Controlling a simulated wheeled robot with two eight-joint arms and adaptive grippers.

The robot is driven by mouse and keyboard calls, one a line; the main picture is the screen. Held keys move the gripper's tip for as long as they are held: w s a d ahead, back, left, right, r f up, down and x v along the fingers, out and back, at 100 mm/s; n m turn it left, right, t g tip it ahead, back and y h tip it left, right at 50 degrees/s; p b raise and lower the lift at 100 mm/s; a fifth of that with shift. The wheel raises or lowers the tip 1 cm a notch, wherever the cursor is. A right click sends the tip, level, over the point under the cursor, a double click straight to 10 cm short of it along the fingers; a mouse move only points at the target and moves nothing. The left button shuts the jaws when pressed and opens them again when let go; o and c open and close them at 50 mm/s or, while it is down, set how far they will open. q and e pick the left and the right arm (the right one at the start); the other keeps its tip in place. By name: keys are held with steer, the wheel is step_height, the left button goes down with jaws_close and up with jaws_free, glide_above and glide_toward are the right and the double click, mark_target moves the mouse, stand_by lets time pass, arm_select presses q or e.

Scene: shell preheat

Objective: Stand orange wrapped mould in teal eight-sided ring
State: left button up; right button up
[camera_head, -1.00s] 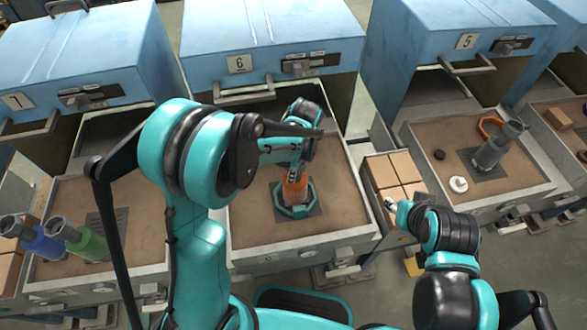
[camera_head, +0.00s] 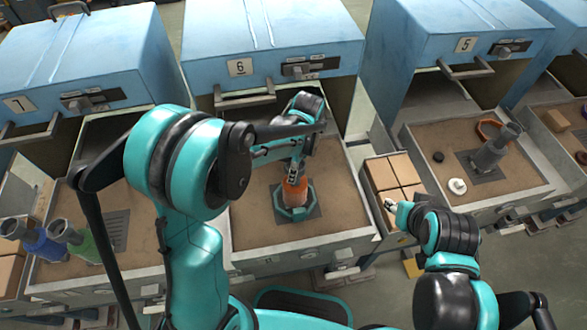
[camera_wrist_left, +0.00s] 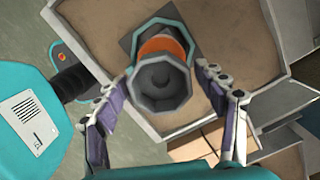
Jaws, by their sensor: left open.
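The orange wrapped mould (camera_head: 295,190) stands in the teal eight-sided ring (camera_head: 284,214) in the middle tray and looks upright. In the left wrist view the mould's grey hollow top (camera_wrist_left: 160,82) faces me. Its orange wrap (camera_wrist_left: 163,45) shows behind that top, with part of the teal ring (camera_wrist_left: 188,42) around it. My left gripper (camera_head: 293,170) is open just above the mould. In the wrist view its fingers (camera_wrist_left: 168,92) stand apart on either side of the top. My right gripper (camera_head: 391,205) hangs over the boxes at the right, its jaw state unclear.
A dark plate (camera_head: 312,207) lies under the ring on the sandy tray (camera_head: 250,225). Blue furnace number 6 (camera_head: 270,45) stands behind. Cardboard boxes (camera_head: 385,172) are to the right.

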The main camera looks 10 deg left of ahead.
arm_select(q)
steer(key=r, duration=0.2)
steer(key=r+p, duration=0.1)
steer(key=r, duration=0.4)
steer(key=shift+d+r+p, duration=0.15)
steer(key=shift+d+p, duration=0.15)
steer(key=shift+d, duration=0.1)
steer(key=s+a+r+n+t, duration=0.3)
steer(key=s+a+r+n, duration=0.1)
steer(key=s+n, duration=0.3)
steer(key=s+a+r+n+t+h, duration=0.1)
steer(key=s+a+r+n+t, duration=0.2)
steer(key=s+n, duration=0.4)
steer(key=a+n+t, duration=0.1)
steer(key=n, duration=0.2)
steer(key=shift+s+a+r+n, duration=0.2)
steer(key=shift+s+r+n, duration=0.15)
steer(key=shift+n, duration=0.05)
